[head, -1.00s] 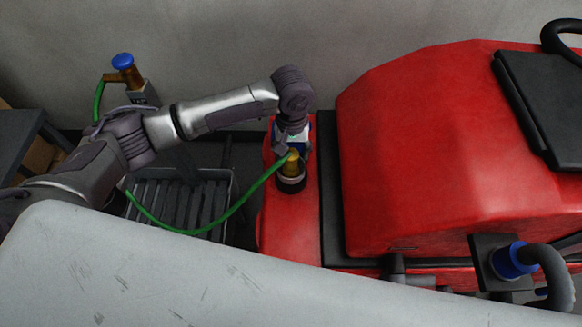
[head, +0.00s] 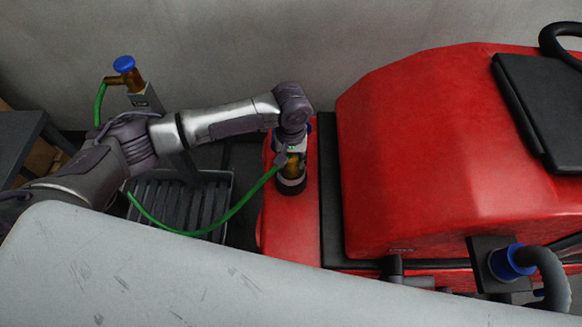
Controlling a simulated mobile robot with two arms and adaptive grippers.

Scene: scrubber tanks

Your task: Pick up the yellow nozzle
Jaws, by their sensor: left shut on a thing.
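The yellow nozzle (head: 292,168) is a short brass-yellow piece at the end of a green hose (head: 222,224). It sits upright at a dark round opening (head: 290,186) on the red scrubber's left part. My left gripper (head: 290,157) comes down over it from above and is shut on it. The gripper and wrist hide the nozzle's upper part, and the fingertips are small and partly hidden. I cannot tell whether the nozzle is seated in the opening or just above it. My right gripper is not in view.
The red scrubber body (head: 420,150) rises just right of the gripper. A tap with a blue knob (head: 124,64) stands at the left wall and feeds the hose. A grey slatted drain (head: 180,203) lies below my arm. A blue-collared hose fitting (head: 512,261) is at lower right.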

